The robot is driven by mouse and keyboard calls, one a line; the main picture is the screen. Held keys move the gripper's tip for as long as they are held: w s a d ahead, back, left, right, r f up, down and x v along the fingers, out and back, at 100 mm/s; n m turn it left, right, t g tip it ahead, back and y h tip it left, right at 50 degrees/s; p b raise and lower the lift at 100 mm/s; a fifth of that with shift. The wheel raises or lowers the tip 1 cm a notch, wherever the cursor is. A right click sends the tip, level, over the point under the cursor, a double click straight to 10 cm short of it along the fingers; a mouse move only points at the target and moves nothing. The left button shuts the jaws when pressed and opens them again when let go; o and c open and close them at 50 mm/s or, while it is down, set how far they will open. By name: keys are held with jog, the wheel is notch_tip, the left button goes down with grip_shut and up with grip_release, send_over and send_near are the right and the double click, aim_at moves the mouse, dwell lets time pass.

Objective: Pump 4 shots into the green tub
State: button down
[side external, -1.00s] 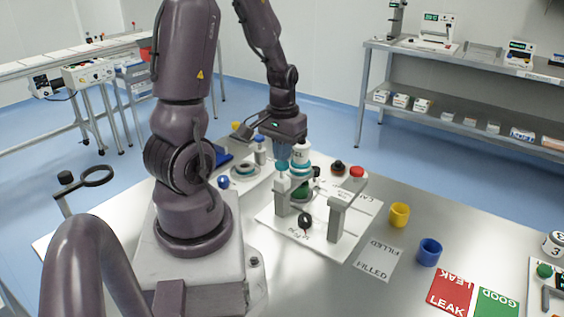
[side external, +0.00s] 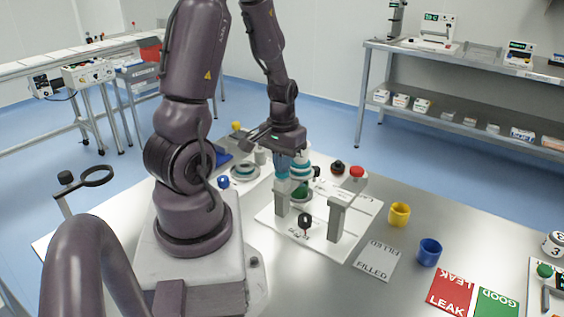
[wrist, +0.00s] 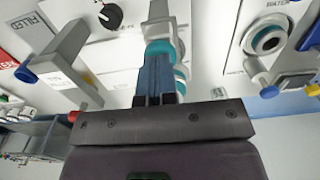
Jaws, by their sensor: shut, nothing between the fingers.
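My gripper (side external: 283,177) is shut and empty, pointing down at a teal-topped pump head (side external: 283,187) on a grey post. The fingertips appear to touch the head. In the wrist view the blue fingers (wrist: 158,60) reach to the grey and teal pump part (wrist: 162,28). A green rounded thing, likely the green tub (side external: 301,195), sits just right of the post, partly hidden; I cannot see inside it. A white bottle with teal bands (side external: 302,171) stands behind, partly covered by my gripper.
A grey upright (side external: 337,221) and a red button (side external: 356,171) stand to the right. A black knob (side external: 305,219) is in front. Yellow (side external: 399,214) and blue (side external: 429,252) cups stand further right. A FILLED card (side external: 377,261) lies on clear table.

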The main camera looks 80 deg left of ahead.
jog(key=shift+r, duration=2.25)
jog(key=shift+f, duration=0.15)
jog(key=shift+f, duration=2.05)
jog(key=shift+r, duration=2.25)
notch_tip(320, 180, up, 6)
